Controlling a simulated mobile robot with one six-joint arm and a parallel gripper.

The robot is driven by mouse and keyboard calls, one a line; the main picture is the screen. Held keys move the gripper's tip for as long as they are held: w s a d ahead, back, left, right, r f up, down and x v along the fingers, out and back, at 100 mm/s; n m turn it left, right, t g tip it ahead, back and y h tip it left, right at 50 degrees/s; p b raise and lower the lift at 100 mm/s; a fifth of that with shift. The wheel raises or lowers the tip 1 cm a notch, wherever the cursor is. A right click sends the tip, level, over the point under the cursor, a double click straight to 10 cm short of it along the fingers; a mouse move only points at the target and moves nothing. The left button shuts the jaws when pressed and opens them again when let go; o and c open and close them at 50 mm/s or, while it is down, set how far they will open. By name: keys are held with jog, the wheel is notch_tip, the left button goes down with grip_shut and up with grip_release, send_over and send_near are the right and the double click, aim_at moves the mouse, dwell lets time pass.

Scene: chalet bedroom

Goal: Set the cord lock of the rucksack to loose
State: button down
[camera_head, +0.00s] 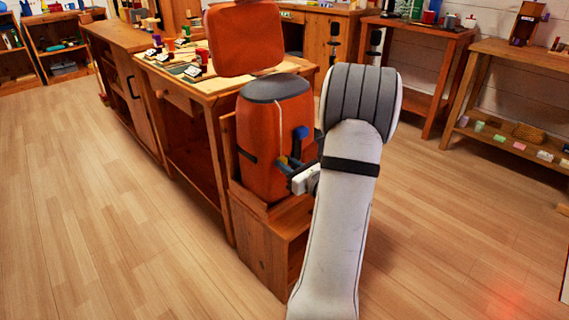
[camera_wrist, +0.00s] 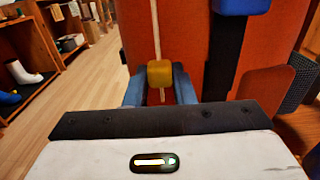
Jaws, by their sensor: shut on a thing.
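The orange rucksack (camera_head: 268,140) with a grey top stands upright on a wooden stand. Its orange front fills the upper middle of the wrist view (camera_wrist: 190,50). A pale cord line runs down the front. The small yellow cord lock (camera_wrist: 160,73) sits on this line, and a bit of yellow also shows in the head view (camera_head: 283,160). My gripper (camera_wrist: 159,84) has its blue fingers on both sides of the cord lock, shut on it. In the head view my gripper (camera_head: 286,166) is at the rucksack's front, partly hidden by my arm.
A blue piece (camera_head: 301,132) sticks out on the rucksack's front, close beside my gripper. The wooden stand (camera_head: 262,235) is below. A workbench (camera_head: 180,90) with small items adjoins at left. The floor (camera_head: 110,240) is clear at left and right.

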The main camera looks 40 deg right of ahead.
jog(key=shift+f, duration=0.2)
jog(key=c, duration=1.2)
grip_release()
jog(key=shift+r, duration=0.1)
jog(key=s+p, duration=0.2)
jog(key=s, duration=0.5)
jog(key=shift+s+d, duration=0.3)
jog(key=shift+s, duration=0.1)
